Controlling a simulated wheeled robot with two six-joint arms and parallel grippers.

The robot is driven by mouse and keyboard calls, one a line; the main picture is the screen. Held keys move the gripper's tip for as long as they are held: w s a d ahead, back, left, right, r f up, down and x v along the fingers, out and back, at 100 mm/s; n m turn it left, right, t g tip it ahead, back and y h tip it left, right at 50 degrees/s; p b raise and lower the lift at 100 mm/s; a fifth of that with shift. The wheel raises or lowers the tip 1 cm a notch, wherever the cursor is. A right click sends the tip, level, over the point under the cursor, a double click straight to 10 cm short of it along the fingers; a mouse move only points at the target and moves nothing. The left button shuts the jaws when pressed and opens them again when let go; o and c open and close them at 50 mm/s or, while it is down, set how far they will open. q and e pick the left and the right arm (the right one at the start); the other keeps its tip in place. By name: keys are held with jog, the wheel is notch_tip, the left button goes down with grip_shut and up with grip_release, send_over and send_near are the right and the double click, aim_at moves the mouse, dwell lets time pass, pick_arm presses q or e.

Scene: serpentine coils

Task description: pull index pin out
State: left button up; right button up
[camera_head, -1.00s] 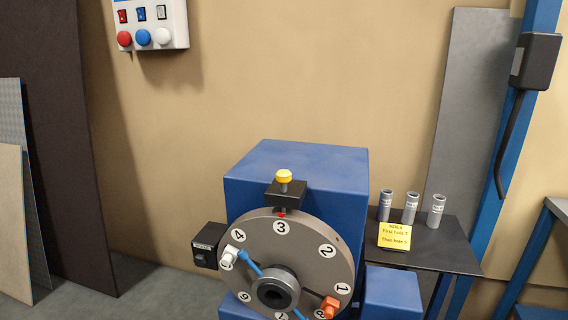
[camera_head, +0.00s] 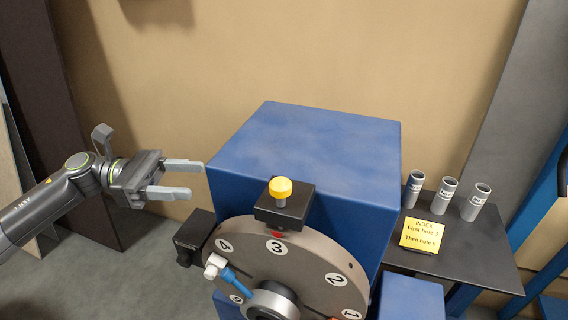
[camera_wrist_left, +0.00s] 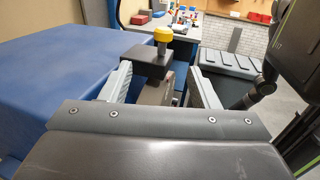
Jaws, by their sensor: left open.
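The index pin has a yellow knob (camera_head: 280,188) on a black block (camera_head: 285,206) above the grey numbered dial (camera_head: 312,262), at the hole marked 3. A red mark shows under the block. My left gripper (camera_head: 188,179) is open and empty, to the left of the knob and beside the blue housing's left edge. In the left wrist view, the yellow knob (camera_wrist_left: 163,33) and its black block appear ahead, between my two open fingers (camera_wrist_left: 160,88) and beyond them. My right gripper is not in view.
The blue housing (camera_head: 310,150) stands behind the dial. A black box (camera_head: 194,238) sits at the dial's left, near a white fitting with a blue handle (camera_head: 235,282). A dark shelf (camera_head: 470,250) at right holds three grey tubes and a yellow note (camera_head: 424,235).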

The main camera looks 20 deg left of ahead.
pick_arm(q)
jog(key=s+x, duration=0.1)
jog(key=x, duration=0.2)
jog(key=p, duration=0.2)
send_near(279, 181)
jog(key=p+x, duration=0.1)
jog(key=x, duration=0.1)
jog(key=p+x, duration=0.1)
jog(key=x, duration=0.2)
jog(key=p+x, duration=0.1)
jog(key=x, duration=0.1)
jog(key=shift+d+f, duration=0.25)
jog(key=shift+f, duration=0.05)
jog(key=shift+p+x, duration=0.5)
jog(key=shift+x, duration=0.8)
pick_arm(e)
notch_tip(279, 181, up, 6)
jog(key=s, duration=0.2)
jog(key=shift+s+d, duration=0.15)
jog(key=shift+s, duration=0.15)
pick_arm(q)
jog(key=shift+f, duration=0.15)
